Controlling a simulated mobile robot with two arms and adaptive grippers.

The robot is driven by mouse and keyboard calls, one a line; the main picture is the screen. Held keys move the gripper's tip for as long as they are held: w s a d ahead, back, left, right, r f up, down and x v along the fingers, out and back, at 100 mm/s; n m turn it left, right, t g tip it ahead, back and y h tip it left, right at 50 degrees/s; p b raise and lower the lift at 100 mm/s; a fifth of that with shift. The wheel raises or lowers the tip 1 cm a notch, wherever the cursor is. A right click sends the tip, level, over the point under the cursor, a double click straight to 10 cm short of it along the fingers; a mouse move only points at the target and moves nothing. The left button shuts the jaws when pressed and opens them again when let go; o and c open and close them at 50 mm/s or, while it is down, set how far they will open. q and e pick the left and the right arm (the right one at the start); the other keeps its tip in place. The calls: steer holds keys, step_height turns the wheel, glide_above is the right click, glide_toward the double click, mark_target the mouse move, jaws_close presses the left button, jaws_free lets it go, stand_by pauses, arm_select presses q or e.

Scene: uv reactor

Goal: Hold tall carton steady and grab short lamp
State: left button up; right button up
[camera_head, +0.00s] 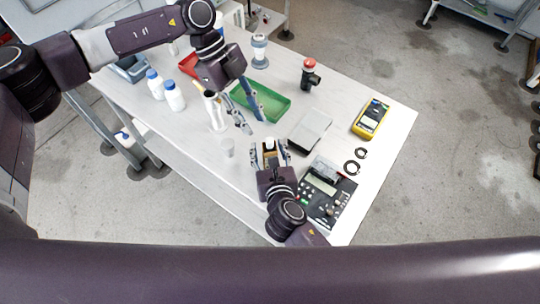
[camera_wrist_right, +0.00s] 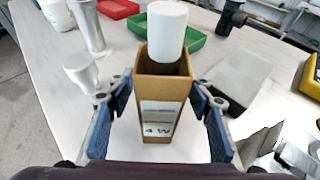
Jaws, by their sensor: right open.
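The tall brown carton (camera_wrist_right: 163,92) with a "4 W" label stands open-topped in the right wrist view. A white-capped lamp (camera_wrist_right: 167,25) stands up out of it. In the head view the white cap (camera_head: 269,145) shows between the fingers of my right gripper (camera_head: 269,147). My right gripper's blue-padded fingers (camera_wrist_right: 164,103) are on either side of the carton, with small visible gaps, open. My left gripper (camera_head: 254,124) hangs above the table beyond the carton, fingers apart and pointing down, with nothing seen between them.
A silvery cylinder (camera_head: 215,113) and a small cup (camera_head: 228,148) stand left of the carton. A green tray (camera_head: 273,104) lies behind. A grey flat box (camera_head: 310,130), a control device (camera_head: 326,193) and a yellow meter (camera_head: 371,119) are to the right.

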steer(key=shift+x, duration=1.15)
jaws_close()
